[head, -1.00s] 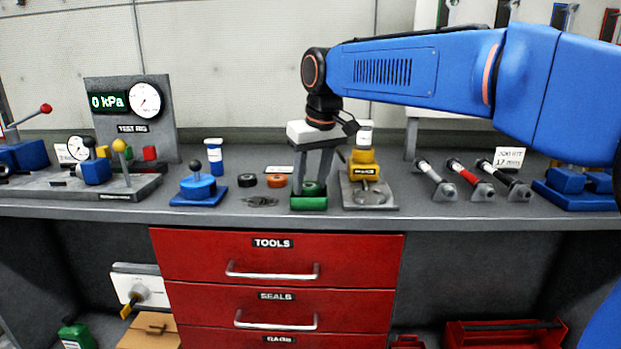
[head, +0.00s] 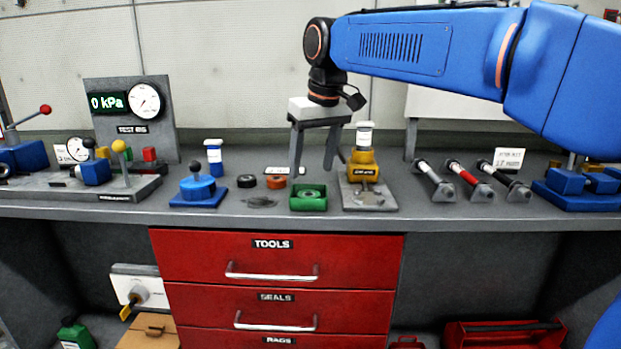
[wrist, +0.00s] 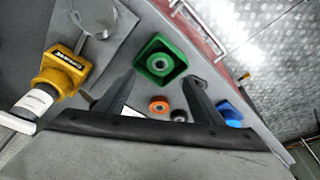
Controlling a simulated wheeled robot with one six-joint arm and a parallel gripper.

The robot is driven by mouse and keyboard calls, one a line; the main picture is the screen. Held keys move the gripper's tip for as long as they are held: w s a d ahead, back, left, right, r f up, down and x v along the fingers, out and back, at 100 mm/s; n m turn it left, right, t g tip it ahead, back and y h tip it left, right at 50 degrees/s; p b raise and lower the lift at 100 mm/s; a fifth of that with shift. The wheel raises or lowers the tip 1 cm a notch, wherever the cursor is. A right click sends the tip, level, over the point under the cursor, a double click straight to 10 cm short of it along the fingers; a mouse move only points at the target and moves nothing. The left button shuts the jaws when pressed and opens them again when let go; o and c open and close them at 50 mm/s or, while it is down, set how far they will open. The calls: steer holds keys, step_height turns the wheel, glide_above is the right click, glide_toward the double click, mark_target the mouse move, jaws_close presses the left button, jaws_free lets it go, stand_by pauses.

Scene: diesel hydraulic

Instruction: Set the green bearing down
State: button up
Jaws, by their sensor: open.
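The green square-rimmed piece (head: 309,204) stands on the bench, left of the yellow unit. A grey-green ring with a dark centre hole sits inside its rim, and this also shows in the wrist view, where the green rim (wrist: 141,62) is at top centre. I cannot tell whether ring and rim are one part. My gripper (head: 313,171) is open and empty above it, fingers pointing down and spread apart. In the wrist view my gripper (wrist: 160,78) has a finger on either side below the green piece, with nothing between the tips touching them.
A yellow unit (head: 363,172) with a white-capped bottle on top stands close on the right. An orange ring (head: 276,182), a black ring (head: 246,181) and a blue fixture (head: 198,188) lie to the left. Several cylinders (head: 465,174) rest farther right.

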steer(key=v, duration=0.7)
steer(key=shift+r, duration=0.3)
steer(key=shift+d, duration=0.1)
steer(key=s+d+f+m+t+h, duration=0.1)
steer(key=s+d+f+m, duration=0.1)
steer(key=s+d+f, duration=0.9)
steer(key=s+d+f+m, duration=0.3)
steer(key=s+d+f, duration=0.5)
steer(key=d, duration=0.4)
steer(key=s+d+f, duration=0.2)
steer(key=s+f, duration=0.2)
steer(key=f, duration=0.3)
steer(key=s+d+f+m+t, duration=0.1)
steer(key=s+d+f, duration=0.1)
steer(key=s+f, duration=0.2)
step_height(320, 180, down, 3)
steer(key=shift+d+r+h, duration=0.15)
steer(key=shift+d+h, duration=0.15)
steer(key=shift+d, duration=0.05)
